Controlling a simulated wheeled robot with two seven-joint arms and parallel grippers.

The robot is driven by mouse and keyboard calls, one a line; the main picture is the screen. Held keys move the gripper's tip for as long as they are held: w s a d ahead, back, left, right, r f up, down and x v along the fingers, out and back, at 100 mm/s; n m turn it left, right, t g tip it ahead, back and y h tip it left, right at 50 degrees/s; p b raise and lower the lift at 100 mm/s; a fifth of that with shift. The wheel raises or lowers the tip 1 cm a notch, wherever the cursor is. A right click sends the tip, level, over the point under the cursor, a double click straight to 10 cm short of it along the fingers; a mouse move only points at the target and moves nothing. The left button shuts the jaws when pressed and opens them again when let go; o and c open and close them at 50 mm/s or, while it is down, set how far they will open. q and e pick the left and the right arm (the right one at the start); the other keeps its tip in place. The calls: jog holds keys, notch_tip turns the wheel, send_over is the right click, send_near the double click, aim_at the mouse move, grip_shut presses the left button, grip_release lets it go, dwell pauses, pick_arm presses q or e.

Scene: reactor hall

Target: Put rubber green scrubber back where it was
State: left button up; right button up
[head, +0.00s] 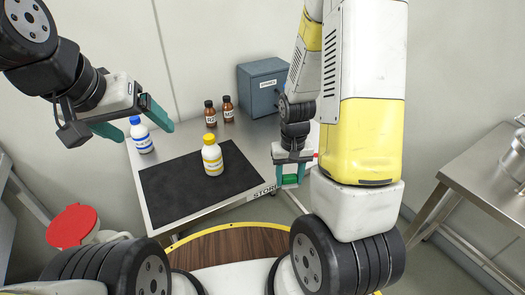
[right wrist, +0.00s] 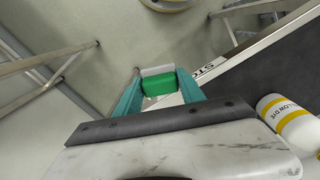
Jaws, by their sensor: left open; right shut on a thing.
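The green rubber scrubber (right wrist: 158,84) is a small green block between the teal fingers of my right gripper (right wrist: 158,92) in the right wrist view. A pale strip shows along its far side. In the head view my right gripper (head: 292,183) is shut on the scrubber (head: 290,180), just off the right front edge of the table (head: 255,190), near its printed label. My left gripper (head: 132,127) is open and empty above the table's left side, near a blue-capped white bottle.
A yellow-capped bottle (head: 212,156) stands on the black mat (head: 165,200). The blue-capped bottle (head: 141,136) stands at the left. Two brown bottles (head: 219,112) and a grey-blue box (head: 262,88) are at the back. A red-lidded bin (head: 72,228) is at lower left, a metal table (head: 490,170) at right.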

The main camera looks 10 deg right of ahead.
send_over(271, 166)
jog(key=shift+s+f, duration=0.1)
jog(key=shift+f, duration=2.35)
jog(key=shift+f, duration=0.1)
jog(key=o, duration=1.3)
